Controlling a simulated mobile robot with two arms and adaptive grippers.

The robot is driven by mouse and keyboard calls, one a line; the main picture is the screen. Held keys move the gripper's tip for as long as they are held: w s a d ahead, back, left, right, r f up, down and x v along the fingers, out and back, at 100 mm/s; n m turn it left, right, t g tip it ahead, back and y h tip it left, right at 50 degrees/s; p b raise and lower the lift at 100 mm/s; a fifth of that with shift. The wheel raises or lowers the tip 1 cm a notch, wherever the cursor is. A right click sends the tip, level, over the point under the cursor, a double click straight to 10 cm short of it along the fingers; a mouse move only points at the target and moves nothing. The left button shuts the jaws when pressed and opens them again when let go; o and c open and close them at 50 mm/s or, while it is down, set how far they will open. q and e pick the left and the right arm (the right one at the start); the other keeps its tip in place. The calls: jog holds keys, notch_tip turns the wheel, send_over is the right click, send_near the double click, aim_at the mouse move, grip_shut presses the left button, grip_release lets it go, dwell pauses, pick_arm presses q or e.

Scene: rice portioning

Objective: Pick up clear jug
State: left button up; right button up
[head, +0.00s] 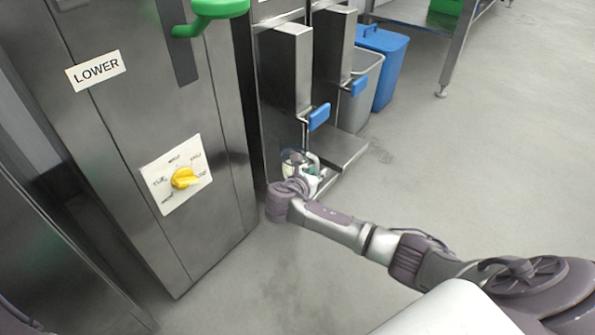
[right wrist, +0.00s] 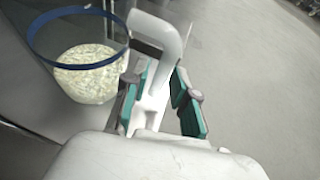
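The clear jug (right wrist: 82,30) has a blue rim and a white handle (right wrist: 172,42), and pale rice (right wrist: 90,72) lies in its bottom. In the right wrist view it stands at the upper left. My right gripper (right wrist: 160,100) has its two teal-padded fingers apart, one on each side of the handle's lower part. A gap shows between the handle and the right finger; I cannot tell whether the left finger touches it. In the head view the jug (head: 290,156) is small and partly hidden by my right gripper (head: 307,162). My left gripper is out of view.
A steel cabinet (head: 115,125) with a "LOWER" label and a yellow dial (head: 184,178) stands at the left. Steel dispensers with blue levers (head: 319,116) rise behind the jug. A grey bin (head: 360,90) and a blue bin (head: 388,65) stand beyond.

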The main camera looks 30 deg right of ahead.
jog(key=shift+w+d+f, duration=0.25)
jog(key=shift+d, duration=0.05)
jog(key=shift+r, duration=0.15)
jog(key=shift+c, duration=0.4)
grip_shut()
